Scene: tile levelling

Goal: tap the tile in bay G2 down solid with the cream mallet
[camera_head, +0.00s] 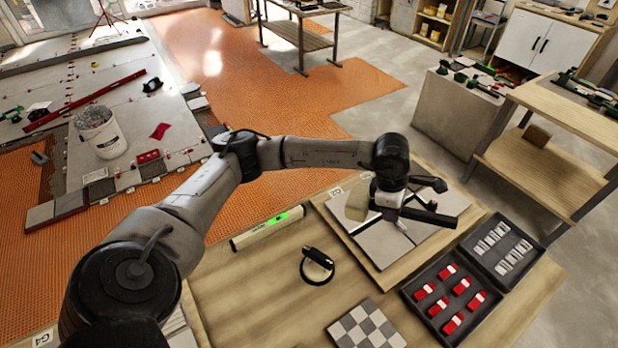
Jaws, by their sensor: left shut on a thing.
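My left gripper (394,200) is over the tiled board at the right of the workbench, shut on the cream mallet. The mallet's pale, blocky head (357,204) hangs at the gripper's left, above the left part of the board. I cannot tell whether it touches a tile. The tag G2 (336,191) is on the board's far left edge. Grey tiles (382,243) lie on the board beside and below the mallet head; my gripper and wrist hide part of them. My right gripper is not in view.
A level with a green window (266,228), a black ring-shaped tool (317,266) and a checkered grey tile (366,328) lie on the bench. A dark tray (446,302) holds red wedges; another (505,250) holds pale clips. A G4 tag (43,338) shows at lower left.

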